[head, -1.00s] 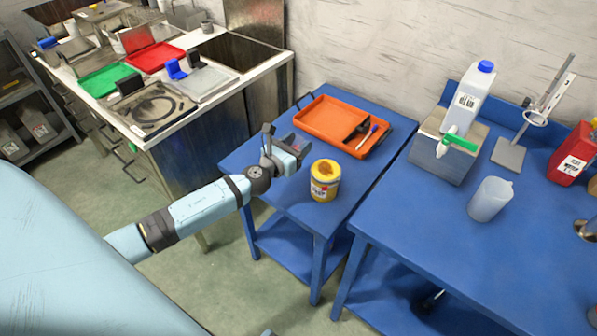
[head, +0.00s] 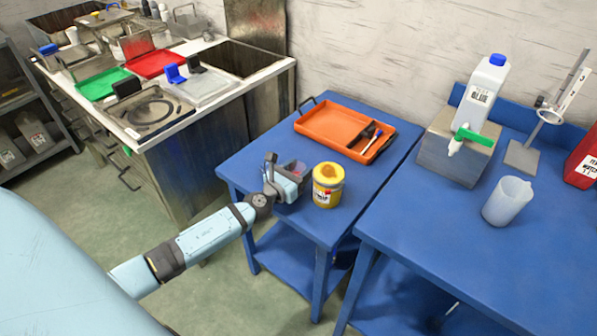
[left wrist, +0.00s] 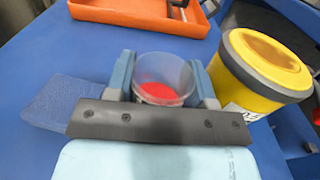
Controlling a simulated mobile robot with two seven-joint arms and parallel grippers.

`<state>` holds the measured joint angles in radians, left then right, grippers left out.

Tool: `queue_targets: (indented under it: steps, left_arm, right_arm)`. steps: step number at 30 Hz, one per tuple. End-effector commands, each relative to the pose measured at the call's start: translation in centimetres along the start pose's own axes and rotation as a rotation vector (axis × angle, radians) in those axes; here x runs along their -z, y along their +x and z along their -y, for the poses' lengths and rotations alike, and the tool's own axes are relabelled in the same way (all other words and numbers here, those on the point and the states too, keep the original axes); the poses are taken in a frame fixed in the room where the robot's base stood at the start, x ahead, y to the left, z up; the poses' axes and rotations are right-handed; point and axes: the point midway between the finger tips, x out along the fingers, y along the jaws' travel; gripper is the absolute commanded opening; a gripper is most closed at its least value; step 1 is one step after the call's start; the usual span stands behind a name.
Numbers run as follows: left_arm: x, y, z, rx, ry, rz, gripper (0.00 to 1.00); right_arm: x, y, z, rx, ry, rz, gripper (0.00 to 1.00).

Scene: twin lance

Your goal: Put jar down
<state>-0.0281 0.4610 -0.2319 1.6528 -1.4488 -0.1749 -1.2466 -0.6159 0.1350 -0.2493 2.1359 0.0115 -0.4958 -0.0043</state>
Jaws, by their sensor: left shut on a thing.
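A small clear jar (left wrist: 160,72) with red contents stands upright between the fingers of my left gripper (left wrist: 163,84) in the left wrist view. The fingers are shut on its two sides. In the head view the left gripper (head: 291,176) is low over the near left part of the small blue table (head: 255,150), and its body mostly hides the jar. I cannot tell whether the jar's base touches the table top. My right gripper is not in view.
A yellow tub (head: 328,186) stands close to the right of the gripper. An orange tray (head: 325,122) with dark tools lies behind. A flat darker blue patch (left wrist: 58,100) lies left of the jar. A larger blue bench (head: 420,225) stands to the right.

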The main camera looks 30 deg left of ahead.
Motion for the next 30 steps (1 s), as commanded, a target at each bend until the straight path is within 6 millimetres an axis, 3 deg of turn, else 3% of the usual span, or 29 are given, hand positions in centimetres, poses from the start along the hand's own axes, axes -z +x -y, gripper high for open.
queue_targets:
  steps: [4, 5, 8, 19, 30]
  left_arm:
    - [0.5, 0.0, 0.0, 0.000, 0.000, 0.000, 0.24]
    - [0.4, 0.0, 0.0, 0.000, 0.000, 0.000, 0.53]
    - [0.3, 0.0, 0.0, 0.000, 0.000, 0.000, 0.74]
    - [-0.3, -0.1, 0.0, 0.000, 0.000, 0.000, 0.74]
    - [0.3, -7.4, 0.0, 0.001, 0.002, -0.002, 0.74]
  right_arm:
    - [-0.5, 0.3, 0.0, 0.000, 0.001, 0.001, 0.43]
    - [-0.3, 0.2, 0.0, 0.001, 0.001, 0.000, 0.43]
    - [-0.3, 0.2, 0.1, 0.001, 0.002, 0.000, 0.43]
    - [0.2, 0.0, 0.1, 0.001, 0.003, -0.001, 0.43]
    - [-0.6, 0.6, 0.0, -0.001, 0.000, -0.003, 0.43]
